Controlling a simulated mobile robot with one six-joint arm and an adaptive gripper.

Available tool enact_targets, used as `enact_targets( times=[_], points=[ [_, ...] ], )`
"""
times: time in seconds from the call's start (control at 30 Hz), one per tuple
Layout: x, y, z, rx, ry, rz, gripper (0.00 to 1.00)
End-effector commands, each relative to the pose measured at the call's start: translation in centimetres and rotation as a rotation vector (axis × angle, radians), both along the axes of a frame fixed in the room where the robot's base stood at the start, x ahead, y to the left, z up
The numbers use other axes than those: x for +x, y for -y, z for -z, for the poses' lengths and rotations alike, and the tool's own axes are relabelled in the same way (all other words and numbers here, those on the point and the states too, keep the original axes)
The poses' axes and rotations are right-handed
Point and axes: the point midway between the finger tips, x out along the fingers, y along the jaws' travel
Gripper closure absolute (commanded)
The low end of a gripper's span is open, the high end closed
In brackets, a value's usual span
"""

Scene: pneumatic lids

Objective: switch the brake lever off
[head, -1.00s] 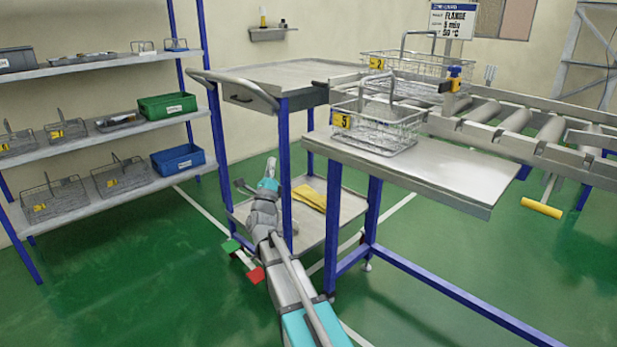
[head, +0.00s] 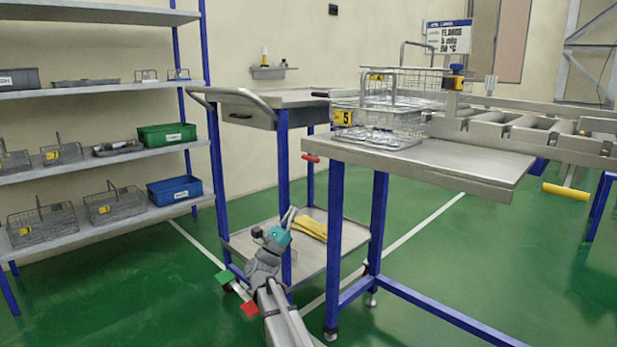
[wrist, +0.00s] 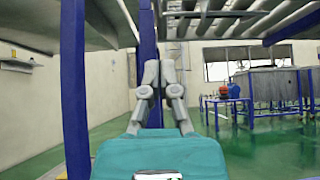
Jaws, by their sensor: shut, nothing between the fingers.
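A green pedal (head: 225,277) and a red pedal (head: 250,309) stick out low at the foot of the trolley (head: 255,97), near the floor; they look like the two ends of its brake lever, whose middle is hidden. My arm passes close to the right of the red pedal. My gripper (head: 291,214) is above and beyond both pedals, in front of the trolley's blue post and lower shelf, apart from the pedals. In the wrist view my gripper (wrist: 161,64) is shut and empty, with a blue post behind it. The pedals do not show in the wrist view.
A steel table (head: 430,165) on blue legs stands right of the trolley, with a wire basket (head: 390,135) on it. A small red handle (head: 310,158) is at its left end. Yellow gloves (head: 312,228) lie on the trolley's lower shelf. Green floor at left is open.

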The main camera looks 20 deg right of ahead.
Motion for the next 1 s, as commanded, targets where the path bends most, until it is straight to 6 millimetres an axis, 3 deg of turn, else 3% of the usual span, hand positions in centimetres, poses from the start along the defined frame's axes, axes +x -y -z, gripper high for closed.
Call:
enact_targets(
  times=[0.47,1.0],
  points=[
    [0.1,0.3,-0.5,-0.001,-0.002,-0.001,1.0],
    [1.1,3.0,-4.1,-0.001,-0.003,0.002,1.0]
  ],
)
